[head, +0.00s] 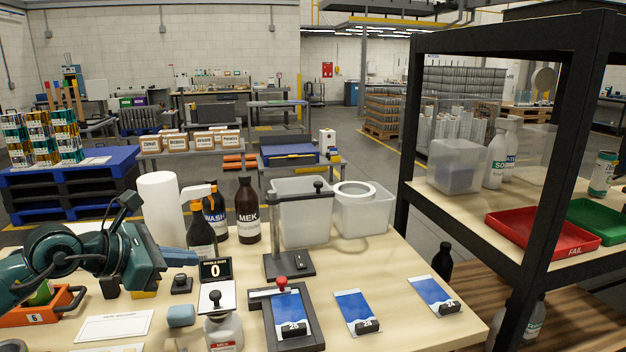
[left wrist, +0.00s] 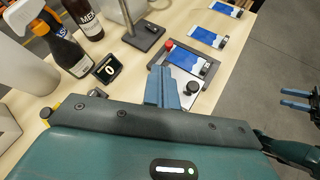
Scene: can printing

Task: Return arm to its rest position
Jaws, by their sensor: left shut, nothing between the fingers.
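My left arm comes in from the left in the head view, and its gripper (head: 180,257) is over the left part of the workbench (head: 385,275). Its blue fingers (left wrist: 162,88) are together and empty in the left wrist view, above the bench near the counter display. My right gripper (left wrist: 294,98) shows at the right edge of the left wrist view, its two blue fingers apart with nothing between them; it is out of the head view.
Printed blue-and-white sheets (head: 357,307) lie to the right. A black-framed shelf (head: 404,160) with a red tray (head: 540,233) stands right.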

